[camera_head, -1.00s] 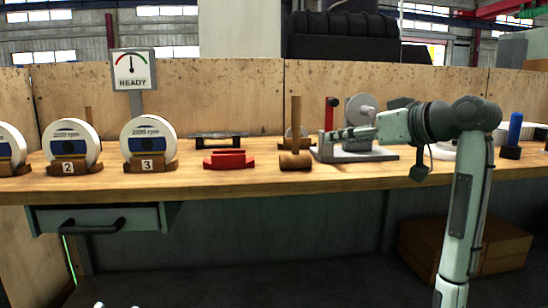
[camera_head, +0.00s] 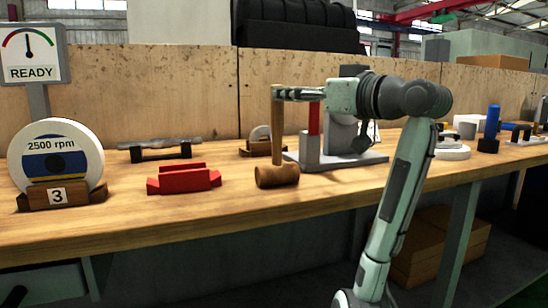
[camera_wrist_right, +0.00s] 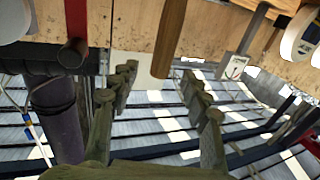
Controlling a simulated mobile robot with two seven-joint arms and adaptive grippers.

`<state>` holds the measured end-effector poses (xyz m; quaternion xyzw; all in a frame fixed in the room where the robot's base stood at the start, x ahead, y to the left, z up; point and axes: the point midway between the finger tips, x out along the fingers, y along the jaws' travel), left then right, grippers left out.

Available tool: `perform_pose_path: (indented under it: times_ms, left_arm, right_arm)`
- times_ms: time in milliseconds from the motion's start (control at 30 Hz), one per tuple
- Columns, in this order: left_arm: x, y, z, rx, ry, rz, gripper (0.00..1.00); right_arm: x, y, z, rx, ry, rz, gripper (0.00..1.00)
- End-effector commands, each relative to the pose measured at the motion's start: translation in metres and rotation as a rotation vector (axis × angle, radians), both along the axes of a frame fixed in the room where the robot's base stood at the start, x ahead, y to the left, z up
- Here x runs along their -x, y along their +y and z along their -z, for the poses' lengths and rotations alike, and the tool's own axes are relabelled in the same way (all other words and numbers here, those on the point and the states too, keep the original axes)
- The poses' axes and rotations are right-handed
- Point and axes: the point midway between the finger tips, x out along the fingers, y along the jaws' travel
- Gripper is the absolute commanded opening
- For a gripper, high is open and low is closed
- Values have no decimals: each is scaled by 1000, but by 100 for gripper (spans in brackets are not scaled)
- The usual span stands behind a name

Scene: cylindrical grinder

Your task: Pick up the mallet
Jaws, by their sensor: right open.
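The mallet stands on the bench with its wooden head (camera_head: 277,177) down and its handle (camera_head: 277,125) upright. My right gripper (camera_head: 285,93) is level with the upper end of the handle, its fingertips overlapping it in the head view. In the right wrist view, the fingers (camera_wrist_right: 161,84) are spread apart, and the handle (camera_wrist_right: 169,40) comes down from the top edge with its end in line with the gap between them. Whether a finger touches the handle cannot be told. My left gripper is not in view.
A red block-like holder (camera_head: 184,179) lies left of the mallet, and the wheel marked 3 (camera_head: 57,155) stands further left. A grey fixture with a red post (camera_head: 314,135) stands close behind on the right. The bench front (camera_head: 180,221) is clear.

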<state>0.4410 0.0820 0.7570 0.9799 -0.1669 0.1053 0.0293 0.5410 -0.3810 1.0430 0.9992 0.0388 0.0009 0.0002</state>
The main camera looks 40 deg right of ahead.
Motion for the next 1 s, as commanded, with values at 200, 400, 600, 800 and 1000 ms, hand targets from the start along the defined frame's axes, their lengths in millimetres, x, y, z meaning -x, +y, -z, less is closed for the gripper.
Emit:
perform_pose_path:
  times_ms: [200, 400, 600, 800, 1000]
  left_arm:
    - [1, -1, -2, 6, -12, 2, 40]
    - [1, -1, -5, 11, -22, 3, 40]
    - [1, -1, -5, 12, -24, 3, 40]
    - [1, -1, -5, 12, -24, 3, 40]
    - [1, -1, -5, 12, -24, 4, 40]
  right_arm:
    - [-33, 5, -2, -4, 2, -3, 47]
    - [-50, 6, -2, -1, 1, -1, 47]
    - [-51, 6, -2, 0, 1, -1, 47]
    - [-51, 6, -2, -1, 1, -1, 25]
    - [-50, 6, -2, -1, 2, -1, 0]
